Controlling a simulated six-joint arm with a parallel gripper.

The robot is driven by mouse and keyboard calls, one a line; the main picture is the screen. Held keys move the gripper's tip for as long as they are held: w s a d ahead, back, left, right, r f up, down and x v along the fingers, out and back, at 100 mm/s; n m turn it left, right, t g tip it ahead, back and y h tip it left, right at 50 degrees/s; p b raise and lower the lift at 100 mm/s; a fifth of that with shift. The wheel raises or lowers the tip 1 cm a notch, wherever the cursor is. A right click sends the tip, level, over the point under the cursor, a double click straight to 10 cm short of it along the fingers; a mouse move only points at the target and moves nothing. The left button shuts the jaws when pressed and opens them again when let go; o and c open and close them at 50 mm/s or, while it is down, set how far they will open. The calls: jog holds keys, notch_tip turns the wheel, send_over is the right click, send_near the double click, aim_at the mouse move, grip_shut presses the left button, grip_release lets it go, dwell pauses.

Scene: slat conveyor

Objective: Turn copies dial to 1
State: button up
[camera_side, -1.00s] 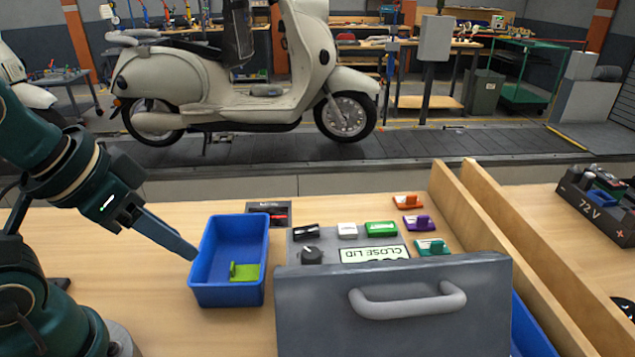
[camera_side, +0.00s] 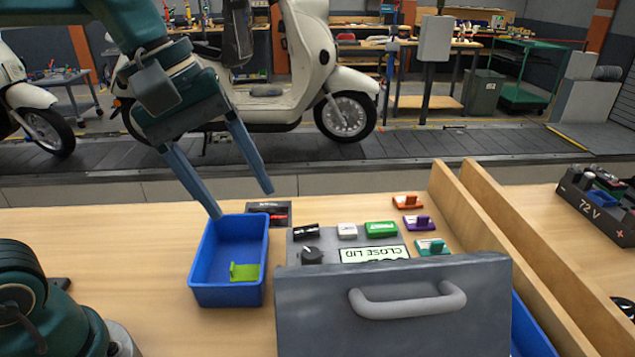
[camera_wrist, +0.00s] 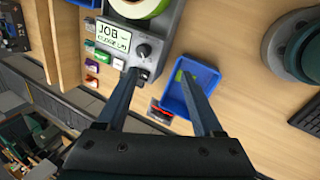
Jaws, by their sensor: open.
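A grey label machine has a lit screen (camera_side: 373,254) reading "CLOSE LID", upside down in the side view; the wrist view's screen (camera_wrist: 112,37) also shows "JOB". A round black dial (camera_side: 311,256) sits beside the screen, and it also shows in the wrist view (camera_wrist: 143,50). Its pointer setting is too small to read. A black switch (camera_side: 305,231), a white button (camera_side: 347,231) and a green button (camera_side: 381,229) line the panel's far edge. My gripper (camera_side: 243,203) is open and empty, fingers pointing down, above and beyond the blue bin, apart from the dial.
The machine's grey lid (camera_side: 390,325) with a handle stands raised at the near side. A blue bin (camera_side: 199,283) holding a green piece (camera_side: 244,272) is left of the machine. Orange (camera_side: 407,201), purple (camera_side: 417,223) and teal (camera_side: 431,246) pieces lie right, before wooden rails (camera_side: 479,238).

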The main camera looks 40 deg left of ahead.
jog(key=w+d+f+n+g+h, duration=0.1)
jog(key=w+d+f+n+g, duration=0.1)
jog(key=w+n, duration=0.3)
jog(key=g, duration=0.2)
send_over(311, 252)
jog(key=a, duration=0.2)
jog(key=shift+h, duration=0.4)
jog(key=f, duration=0.4)
jog(key=shift+w+a+f, duration=0.15)
jog(key=shift+w+f, duration=0.1)
jog(key=shift+f, duration=0.45)
jog(key=shift+x, duration=2.5)
grip_shut()
